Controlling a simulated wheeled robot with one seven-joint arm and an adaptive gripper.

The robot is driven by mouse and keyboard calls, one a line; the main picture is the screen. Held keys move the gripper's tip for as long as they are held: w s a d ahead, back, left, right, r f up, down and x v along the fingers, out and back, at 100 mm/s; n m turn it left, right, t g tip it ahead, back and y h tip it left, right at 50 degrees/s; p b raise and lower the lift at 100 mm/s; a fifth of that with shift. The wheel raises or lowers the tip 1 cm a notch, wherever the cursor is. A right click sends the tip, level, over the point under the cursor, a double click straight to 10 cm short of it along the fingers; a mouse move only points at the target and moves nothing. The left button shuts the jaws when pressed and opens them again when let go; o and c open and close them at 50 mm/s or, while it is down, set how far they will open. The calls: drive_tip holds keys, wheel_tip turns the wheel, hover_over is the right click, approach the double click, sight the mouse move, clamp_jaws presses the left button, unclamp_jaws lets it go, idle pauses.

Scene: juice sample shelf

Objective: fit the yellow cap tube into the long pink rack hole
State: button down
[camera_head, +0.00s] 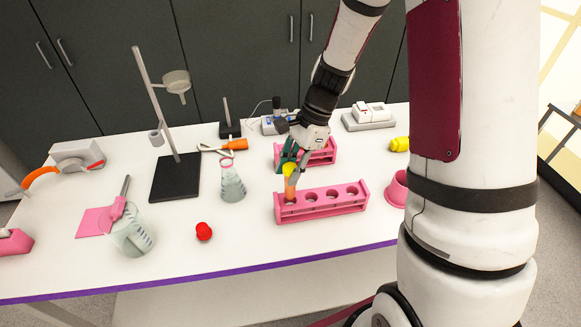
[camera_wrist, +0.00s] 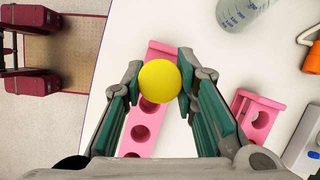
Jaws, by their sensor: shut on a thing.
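My gripper (camera_head: 291,162) is shut on the yellow cap tube (camera_head: 290,184), an upright tube with orange contents. In the wrist view the round yellow cap (camera_wrist: 159,81) sits between the two green-sided fingers (camera_wrist: 158,84). The long pink rack (camera_head: 325,209) lies near the front of the table. The tube stands over the rack's left end, with its lower end at the leftmost hole; I cannot tell how deep it is in. The rack's other holes are open and look empty, and the rack also shows below the cap in the wrist view (camera_wrist: 145,119).
A shorter pink rack (camera_head: 320,157) is just behind. A flask (camera_head: 231,183) and a black-based stand (camera_head: 176,178) are left. A red ball (camera_head: 204,231) lies front left, a beaker (camera_head: 132,235) farther left. A pink cup (camera_head: 396,190) stands close right of the long rack.

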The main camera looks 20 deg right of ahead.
drive_tip(key=shift+f+b, duration=0.75)
drive_tip(key=shift+f, duration=2.5)
idle(1.2)
drive_tip(key=c, duration=1.2)
unclamp_jaws()
drive_tip(key=shift+r, duration=0.1)
drive_tip(key=v, duration=1.2)
wheel_tip(320, 180, up, 12)
drive_tip(key=n+t+h, duration=0.2)
drive_tip(key=n+h, duration=0.1)
drive_tip(key=n, duration=0.5)
hover_over(291, 187)
drive_tip(key=s+d, duration=0.1)
drive_tip(key=s, duration=0.5)
drive_tip(key=s+r+n+t+h, duration=0.1)
drive_tip(key=s+r+n+t, duration=0.3)
drive_tip(key=s+n, duration=0.4)
drive_tip(key=shift+s+a+r+n+h, duration=0.3)
drive_tip(key=shift+s+a+r+n, duration=0.15)
drive_tip(key=shift+s, duration=0.2)
